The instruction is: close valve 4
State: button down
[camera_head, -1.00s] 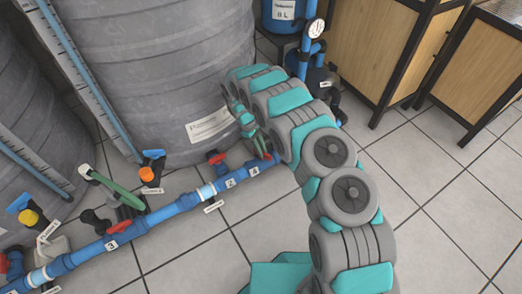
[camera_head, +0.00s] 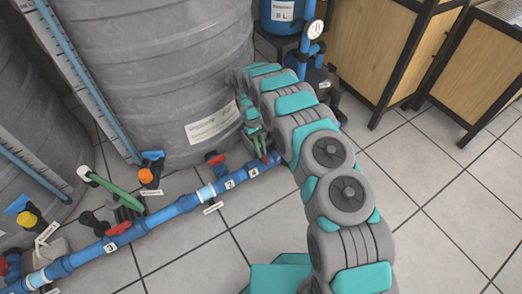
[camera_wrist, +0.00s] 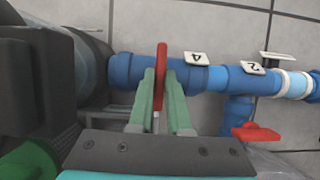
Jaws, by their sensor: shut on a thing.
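Valve 4's red handle (camera_wrist: 161,75) stands edge-on between my two green fingers in the wrist view, crossing the line of the blue pipe (camera_wrist: 190,75). My gripper (camera_wrist: 160,85) is shut on this handle. The white label "4" (camera_wrist: 196,58) is just right of the handle, and it also shows in the head view (camera_head: 253,173). In the head view my gripper (camera_head: 262,147) is at the right end of the pipe, where my arm hides part of the valve.
Valve 2's red handle (camera_wrist: 254,133) is to the right in the wrist view, near label "2" (camera_wrist: 253,68). In the head view a large grey tank (camera_head: 160,75) stands close behind the pipe. Tiled floor (camera_head: 450,220) is clear at right.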

jog(key=c, duration=0.9)
grip_release()
jog(key=shift+o, duration=0.2)
jog(key=v, duration=0.7)
jog(key=shift+w+a+r, duration=0.1)
jog(key=shift+w+r, duration=0.05)
jog(key=shift+r, duration=0.2)
